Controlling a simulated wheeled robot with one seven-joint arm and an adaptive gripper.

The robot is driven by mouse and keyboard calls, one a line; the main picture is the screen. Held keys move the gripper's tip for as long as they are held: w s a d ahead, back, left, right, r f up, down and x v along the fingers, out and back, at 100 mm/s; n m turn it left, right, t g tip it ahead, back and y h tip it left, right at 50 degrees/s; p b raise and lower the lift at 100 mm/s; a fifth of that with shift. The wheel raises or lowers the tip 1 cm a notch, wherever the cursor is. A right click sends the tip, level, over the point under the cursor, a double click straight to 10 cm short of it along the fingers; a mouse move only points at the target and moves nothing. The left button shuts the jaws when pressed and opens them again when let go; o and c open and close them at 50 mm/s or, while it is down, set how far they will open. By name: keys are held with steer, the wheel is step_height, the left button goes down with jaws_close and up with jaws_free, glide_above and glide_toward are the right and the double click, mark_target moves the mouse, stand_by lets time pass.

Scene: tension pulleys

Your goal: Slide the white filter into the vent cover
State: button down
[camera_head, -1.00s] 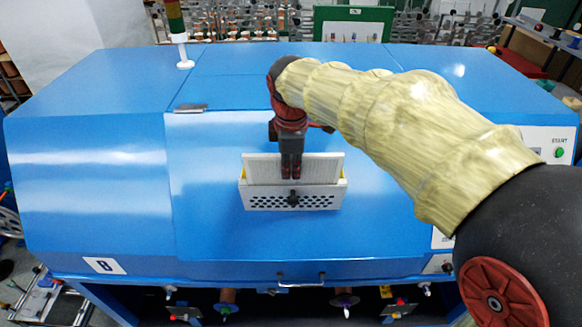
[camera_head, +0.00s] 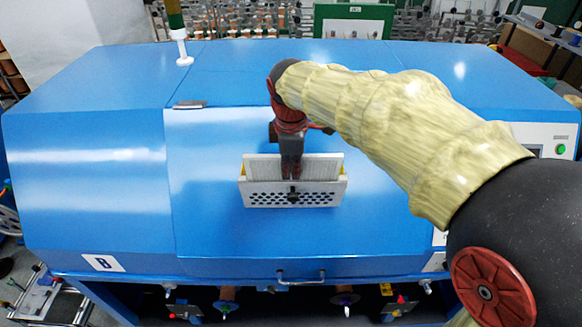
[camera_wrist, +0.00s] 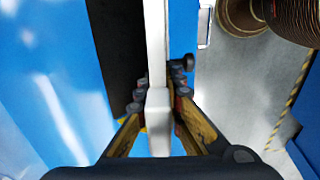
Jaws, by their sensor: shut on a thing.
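The white filter (camera_head: 262,168) is a flat ribbed panel. It stands upright in the vent cover (camera_head: 262,199), a white box with a perforated front and a dark knob, on the blue machine's sloped front. The filter's upper part shows above the cover's rim; the lower part is hidden. My gripper (camera_head: 291,176) is shut on the filter at its middle. In the wrist view the filter (camera_wrist: 158,120) shows edge-on between my two fingers (camera_wrist: 158,106), beside a dark gap on its left. I cannot tell how deep it sits.
The blue machine (camera_head: 90,185) fills most of the head view. A handle (camera_head: 301,279) is on its lower front edge, and spools hang below. A control panel with a green button (camera_head: 560,150) is at the right. The surface left of the cover is clear.

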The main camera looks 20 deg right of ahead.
steer(key=shift+b+x, duration=0.35)
steer(key=shift+x, duration=0.4)
steer(key=shift+f, duration=0.1)
stand_by(0.6)
steer(key=shift+f, duration=0.15)
stand_by(1.5)
steer(key=shift+f, duration=0.1)
steer(key=shift+s+r+p, duration=0.1)
steer(key=shift+r+p, duration=0.3)
steer(key=shift+p, duration=0.1)
stand_by(1.6)
steer(key=shift+f, duration=0.15)
stand_by(0.7)
